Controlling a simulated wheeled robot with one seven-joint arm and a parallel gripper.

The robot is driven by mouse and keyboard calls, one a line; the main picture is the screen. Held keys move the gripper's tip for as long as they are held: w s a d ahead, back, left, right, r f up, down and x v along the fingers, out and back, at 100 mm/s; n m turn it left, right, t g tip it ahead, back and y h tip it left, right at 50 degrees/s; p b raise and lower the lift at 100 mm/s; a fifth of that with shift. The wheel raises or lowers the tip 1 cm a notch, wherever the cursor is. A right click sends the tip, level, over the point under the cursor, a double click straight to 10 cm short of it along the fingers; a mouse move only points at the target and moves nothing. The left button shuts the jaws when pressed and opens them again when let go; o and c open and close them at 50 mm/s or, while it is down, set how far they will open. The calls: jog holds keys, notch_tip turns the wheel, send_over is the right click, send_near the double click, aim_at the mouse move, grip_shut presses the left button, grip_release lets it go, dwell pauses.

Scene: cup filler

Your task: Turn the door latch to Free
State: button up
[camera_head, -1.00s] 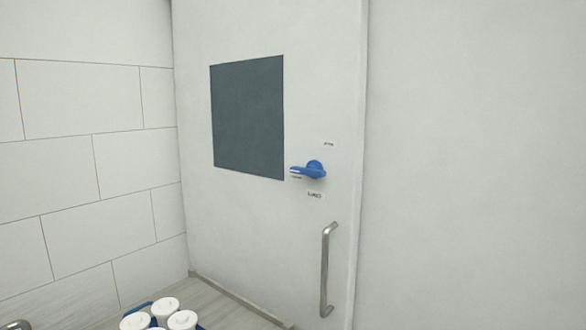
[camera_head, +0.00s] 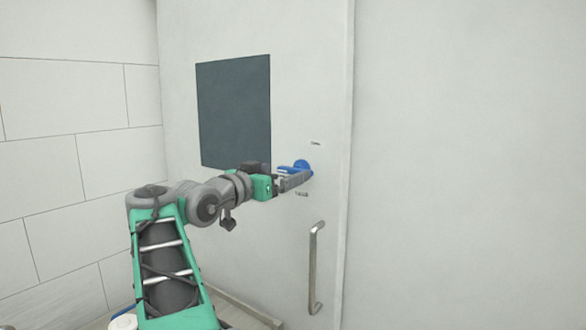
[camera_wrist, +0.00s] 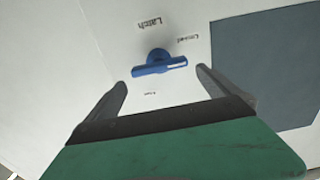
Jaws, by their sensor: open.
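The blue door latch (camera_head: 301,166) is on the white door (camera_head: 225,30), right of the dark window. In the wrist view the latch (camera_wrist: 158,63) has a round hub and a lever with a white mark on its window-side end. That end points toward the window, near the small "Locked" label (camera_wrist: 181,37). The "Free" label (camera_wrist: 151,93) is on the other side of the lever. My gripper (camera_wrist: 161,77) is open, its fingertips on either side of the lever. In the head view my gripper (camera_head: 297,181) partly covers the latch. I cannot tell whether it touches.
A "Latch" label (camera_wrist: 150,22) is beside the hub. A vertical metal handle (camera_head: 314,268) is on the door below the latch. The dark window (camera_head: 233,110) is to the left. A white cup (camera_head: 123,322) shows at the bottom edge. The right wall is bare.

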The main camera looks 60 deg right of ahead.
aim_at(292, 169)
jog(key=d, duration=0.2)
jog(key=d+p, duration=0.1)
jog(key=s+d, duration=0.1)
jog(key=d, duration=0.1)
jog(key=shift+d, duration=0.3)
jog(key=c, duration=1.1)
